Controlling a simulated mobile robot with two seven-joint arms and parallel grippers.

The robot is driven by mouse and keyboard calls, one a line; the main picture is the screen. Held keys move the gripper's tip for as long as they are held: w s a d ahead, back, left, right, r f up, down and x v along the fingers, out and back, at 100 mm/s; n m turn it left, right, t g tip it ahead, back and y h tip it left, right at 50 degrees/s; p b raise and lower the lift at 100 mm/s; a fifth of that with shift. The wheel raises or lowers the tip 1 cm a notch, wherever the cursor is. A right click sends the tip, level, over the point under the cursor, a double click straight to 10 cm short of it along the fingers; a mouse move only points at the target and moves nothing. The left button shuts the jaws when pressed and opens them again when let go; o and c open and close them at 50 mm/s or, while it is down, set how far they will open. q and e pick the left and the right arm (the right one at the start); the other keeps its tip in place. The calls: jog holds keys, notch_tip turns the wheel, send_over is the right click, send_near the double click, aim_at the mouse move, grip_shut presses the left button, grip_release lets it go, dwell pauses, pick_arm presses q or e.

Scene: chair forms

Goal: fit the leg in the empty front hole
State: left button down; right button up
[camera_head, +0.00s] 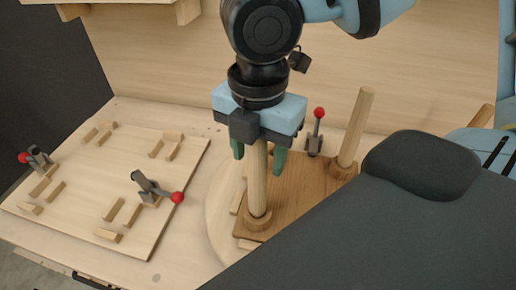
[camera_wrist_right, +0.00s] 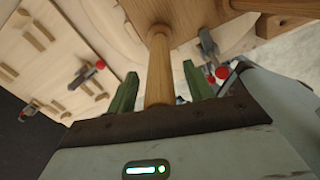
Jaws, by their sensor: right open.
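A round wooden leg (camera_head: 257,190) stands upright on the brown seat board (camera_head: 300,192), its lower end inside a round collar near the board's front left corner. How deep it sits in the hole is hidden. My right gripper (camera_head: 259,160) is above the board with its green fingers apart, one on each side of the leg's upper part. In the right wrist view the leg (camera_wrist_right: 158,70) runs between the two open fingers (camera_wrist_right: 160,92), with gaps beside it. My left gripper is not in view.
Another leg (camera_head: 355,130) stands in a collar at the back right. A red-knobbed clamp (camera_head: 316,135) stands behind the board. A pale fixture board (camera_head: 90,185) with blocks and clamps lies left. A dark shape covers the lower right.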

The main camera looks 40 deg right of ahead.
jog(key=shift+r, duration=3.9)
